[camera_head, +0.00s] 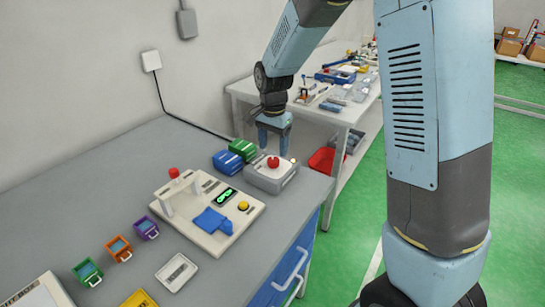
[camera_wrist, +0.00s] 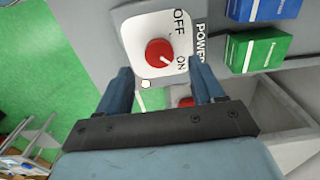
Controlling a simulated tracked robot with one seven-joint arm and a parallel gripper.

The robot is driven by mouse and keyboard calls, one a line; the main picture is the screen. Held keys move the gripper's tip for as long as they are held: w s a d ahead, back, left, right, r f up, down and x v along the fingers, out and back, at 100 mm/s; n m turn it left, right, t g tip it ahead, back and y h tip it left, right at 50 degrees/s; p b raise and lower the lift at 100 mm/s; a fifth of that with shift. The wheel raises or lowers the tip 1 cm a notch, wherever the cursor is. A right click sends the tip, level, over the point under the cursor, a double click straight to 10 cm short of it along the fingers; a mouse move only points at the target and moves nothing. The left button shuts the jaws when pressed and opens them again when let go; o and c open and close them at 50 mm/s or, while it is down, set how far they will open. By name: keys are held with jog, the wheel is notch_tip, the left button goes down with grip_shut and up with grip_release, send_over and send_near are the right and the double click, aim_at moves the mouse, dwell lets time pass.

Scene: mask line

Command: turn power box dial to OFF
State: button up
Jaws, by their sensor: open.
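The power box (camera_head: 270,175) is a grey box with a red dial on top, near the right end of the grey workbench. The red dial (camera_wrist: 159,53) has a white mark pointing toward the ON label. My gripper (camera_head: 274,147) hangs just above and behind the box in the head view. In the wrist view its two blue fingers (camera_wrist: 160,85) are apart and empty, with the dial beyond and between their tips. I see no contact with the dial.
Blue boxes (camera_head: 228,162) and green boxes (camera_head: 242,149) stand close left of the power box. A white fixture (camera_head: 205,205) with a blue flap, a green display and a yellow button lies nearer. Small coloured boxes (camera_head: 118,247) sit farther left. A second table (camera_head: 335,110) stands behind.

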aim_at(273, 159)
jog(key=shift+f, duration=2.35)
jog(key=shift+c, duration=0.2)
jog(key=c, duration=1)
